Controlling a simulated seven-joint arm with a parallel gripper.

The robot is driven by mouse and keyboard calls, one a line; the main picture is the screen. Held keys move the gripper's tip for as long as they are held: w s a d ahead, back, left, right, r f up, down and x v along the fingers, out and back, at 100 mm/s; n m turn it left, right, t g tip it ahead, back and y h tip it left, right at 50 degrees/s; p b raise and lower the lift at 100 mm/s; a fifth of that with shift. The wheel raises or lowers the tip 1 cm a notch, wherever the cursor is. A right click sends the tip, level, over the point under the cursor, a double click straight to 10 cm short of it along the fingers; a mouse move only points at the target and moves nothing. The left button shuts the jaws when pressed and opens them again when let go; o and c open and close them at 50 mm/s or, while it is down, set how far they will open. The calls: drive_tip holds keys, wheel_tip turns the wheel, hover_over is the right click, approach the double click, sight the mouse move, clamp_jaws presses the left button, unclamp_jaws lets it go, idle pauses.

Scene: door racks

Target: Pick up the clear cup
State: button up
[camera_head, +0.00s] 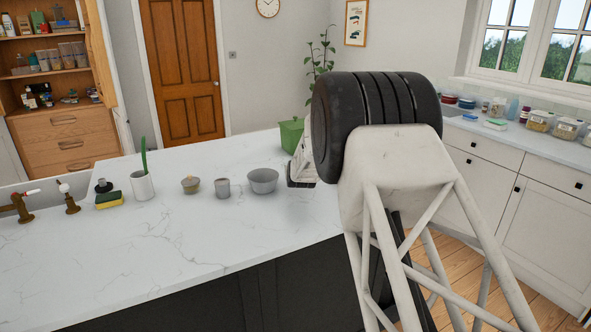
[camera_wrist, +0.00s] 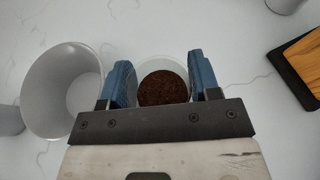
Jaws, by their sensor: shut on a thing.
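The clear cup (camera_wrist: 153,66) is in the wrist view, seen from above, with dark brown grainy contents inside. My gripper (camera_wrist: 160,74) has its two blue fingers on either side of the cup, shut on it. I cannot tell how far the cup is above the counter, if at all. In the head view my gripper (camera_head: 301,172) is at the right part of the counter, mostly behind my arm, and the cup is hidden there.
A grey bowl (camera_head: 263,182) stands left of my gripper and close to it in the wrist view (camera_wrist: 52,90). A grey cup (camera_head: 222,188), small pot (camera_head: 190,185) and white holder (camera_head: 142,186) stand farther left. A green container (camera_head: 291,135) is behind. A wooden board (camera_wrist: 305,62) lies right.

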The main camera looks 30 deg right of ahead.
drive_tip(key=shift+s+a+r, duration=0.1)
drive_tip(key=shift+s+a, duration=0.3)
drive_tip(key=shift+s, duration=0.6)
drive_tip(key=shift+s+a+r, duration=0.1)
drive_tip(key=shift+s+a, duration=0.25)
drive_tip(key=shift+s, duration=0.7)
drive_tip(key=shift+s+a+r, duration=0.1)
drive_tip(key=shift+s+a, duration=0.3)
drive_tip(key=shift+s, duration=0.6)
drive_tip(key=shift+s, duration=0.1)
